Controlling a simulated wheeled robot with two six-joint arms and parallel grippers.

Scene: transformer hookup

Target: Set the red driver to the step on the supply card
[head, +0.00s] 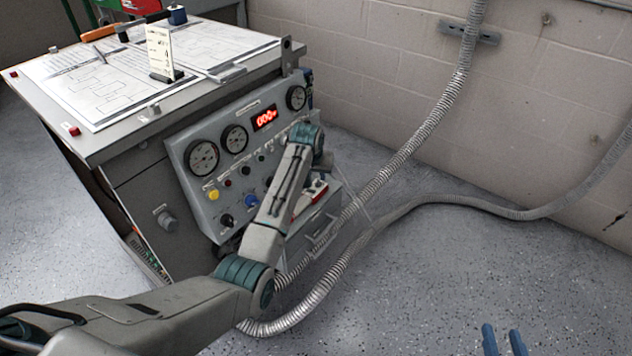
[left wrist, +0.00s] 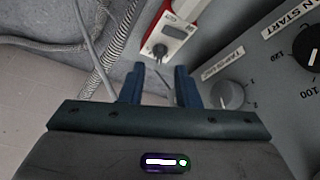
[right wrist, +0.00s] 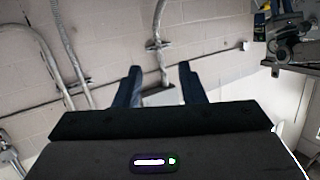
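The red driver (head: 304,204) is a red and white unit low at the right of the bench's control panel, partly covered by my left arm in the head view. In the left wrist view the driver's white face (left wrist: 178,38) shows a black dial, beyond my fingertips. My left gripper (left wrist: 158,72) is open and empty, apart from the dial; its fingers are hidden in the head view. The supply card (head: 159,50) stands upright on the bench top; its writing is too small to read. My right gripper (head: 503,340) is open and empty, over the floor.
The grey panel (head: 178,150) has round gauges, a red digital display (head: 265,118) and several knobs. A grey knob (left wrist: 228,95) is close to the right of my left fingers, with a black knob beyond. Ribbed conduits (head: 425,130) run along the wall and floor.

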